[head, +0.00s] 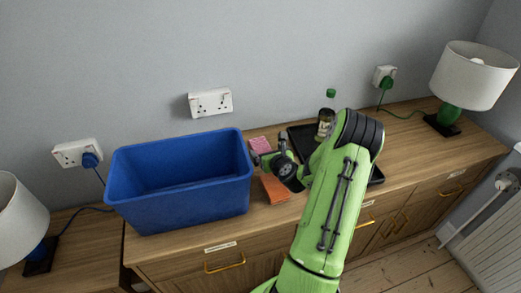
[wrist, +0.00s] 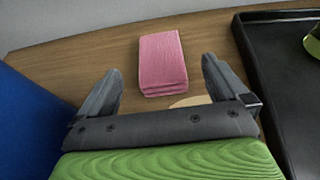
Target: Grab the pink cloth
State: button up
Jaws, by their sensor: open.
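The pink cloth (head: 261,145) is folded into a flat stack on the wooden sideboard, between the blue bin and the black tray. In the wrist view the pink cloth (wrist: 162,62) lies ahead of my gripper, a little above the fingertips in the picture. My gripper (wrist: 161,72) is open, with its two fingers apart and nothing between them. In the head view my gripper (head: 264,160) is just in front of the cloth and partly hides it. I cannot tell whether a finger touches it.
A blue bin (head: 180,205) stands close on the left. An orange cloth (head: 275,190) lies in front, under my arm. A black tray (head: 300,133) with a green-capped bottle (head: 326,117) is on the right. The wall with a socket (head: 211,103) is behind.

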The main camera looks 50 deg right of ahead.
aim_at(260, 146)
jog(key=b+x, duration=0.1)
jog(key=x, duration=0.6)
jog(key=shift+f, duration=0.1)
jog(key=shift+s, duration=0.15)
jog(key=c, duration=1.1)
jog(key=shift+o, duration=0.2)
jog(key=shift+r, duration=0.25)
